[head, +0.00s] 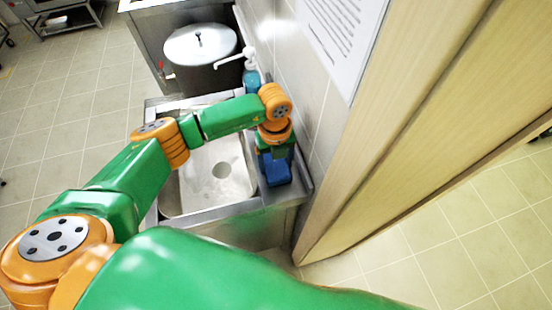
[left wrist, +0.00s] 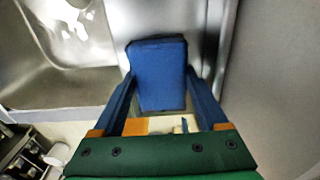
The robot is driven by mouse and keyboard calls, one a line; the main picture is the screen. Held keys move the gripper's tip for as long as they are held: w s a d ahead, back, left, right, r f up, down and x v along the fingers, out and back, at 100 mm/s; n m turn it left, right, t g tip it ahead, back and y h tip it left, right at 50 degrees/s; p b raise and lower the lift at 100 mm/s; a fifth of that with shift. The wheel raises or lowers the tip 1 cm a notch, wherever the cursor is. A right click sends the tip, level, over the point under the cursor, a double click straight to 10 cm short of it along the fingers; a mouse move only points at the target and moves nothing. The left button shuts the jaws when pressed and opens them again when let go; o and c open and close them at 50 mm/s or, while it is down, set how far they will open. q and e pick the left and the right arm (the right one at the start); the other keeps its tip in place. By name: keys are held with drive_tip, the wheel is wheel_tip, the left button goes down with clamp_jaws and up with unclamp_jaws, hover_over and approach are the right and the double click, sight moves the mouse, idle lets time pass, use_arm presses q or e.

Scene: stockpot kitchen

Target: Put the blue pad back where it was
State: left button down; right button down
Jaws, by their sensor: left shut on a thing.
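The blue pad (head: 278,173) is at the right side of the sink unit, over its narrow steel ledge by the wall. It also shows in the left wrist view (left wrist: 158,72) as a blue block between the two fingers. My left gripper (head: 273,158) points down and is shut on the blue pad, with one finger on each side in the left wrist view (left wrist: 160,88). I cannot tell whether the pad touches the ledge. My right gripper is not in view.
The sink basin (head: 205,182) lies left of the pad. A teal bottle (head: 252,80) and a faucet (head: 237,58) stand behind it. A large lidded stockpot (head: 200,45) is at the back. A tiled wall and a wooden frame (head: 400,130) close off the right side.

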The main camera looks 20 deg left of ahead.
sight(275, 162)
use_arm(q)
drive_tip(key=shift+w+f, duration=0.15)
unclamp_jaws()
wheel_tip(275, 162, up, 12)
drive_tip(key=b, duration=0.3)
drive_tip(key=shift+w, duration=0.15)
drive_tip(key=shift+a, duration=0.1)
